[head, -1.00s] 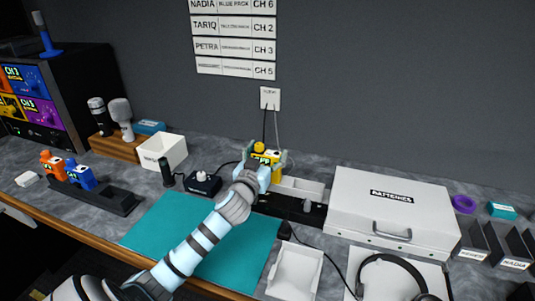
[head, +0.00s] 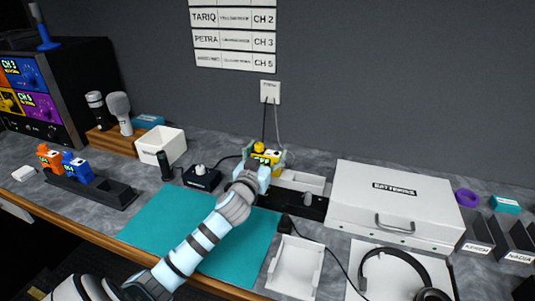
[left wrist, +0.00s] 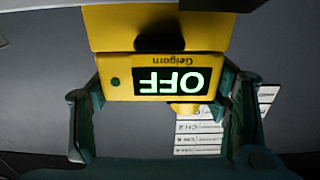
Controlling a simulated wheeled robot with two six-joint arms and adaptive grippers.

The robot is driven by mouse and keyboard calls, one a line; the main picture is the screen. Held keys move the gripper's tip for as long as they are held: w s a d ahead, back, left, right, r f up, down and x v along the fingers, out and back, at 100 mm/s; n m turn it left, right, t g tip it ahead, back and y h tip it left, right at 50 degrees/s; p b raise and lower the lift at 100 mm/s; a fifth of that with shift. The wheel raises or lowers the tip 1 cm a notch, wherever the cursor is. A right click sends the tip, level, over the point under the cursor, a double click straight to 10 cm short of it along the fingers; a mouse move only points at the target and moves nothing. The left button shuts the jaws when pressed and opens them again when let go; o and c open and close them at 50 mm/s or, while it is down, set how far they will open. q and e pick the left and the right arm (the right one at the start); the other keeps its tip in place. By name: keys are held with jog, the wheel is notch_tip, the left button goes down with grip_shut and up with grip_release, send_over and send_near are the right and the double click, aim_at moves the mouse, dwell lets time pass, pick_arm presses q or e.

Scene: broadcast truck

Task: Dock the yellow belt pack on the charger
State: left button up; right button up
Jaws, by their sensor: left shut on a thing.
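The yellow belt pack (head: 268,156) is between the fingers of my left gripper (head: 264,161) at the back of the counter, near the wall. In the left wrist view the pack (left wrist: 160,40) shows a screen reading OFF, upside down, with the green fingers (left wrist: 165,112) on both sides of it. A black rack (head: 118,196) at the left holds an orange pack (head: 48,156) and a blue pack (head: 78,168), and its right part is bare. A low black base (head: 308,207) lies right of my left gripper, partly hidden by it. I cannot tell whether the pack touches anything below. My right gripper is not visible.
A teal mat (head: 170,228) lies in front. A white batteries case (head: 385,205) stands at the right, with a white tray (head: 296,268) and headset (head: 400,268) before it. A black device with a white knob (head: 202,177) and a white bin (head: 160,146) stand left of my gripper.

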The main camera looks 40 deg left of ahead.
pick_arm(q)
jog(key=o, duration=1.4)
jog(key=shift+s, duration=0.1)
jog(key=v, duration=1.2)
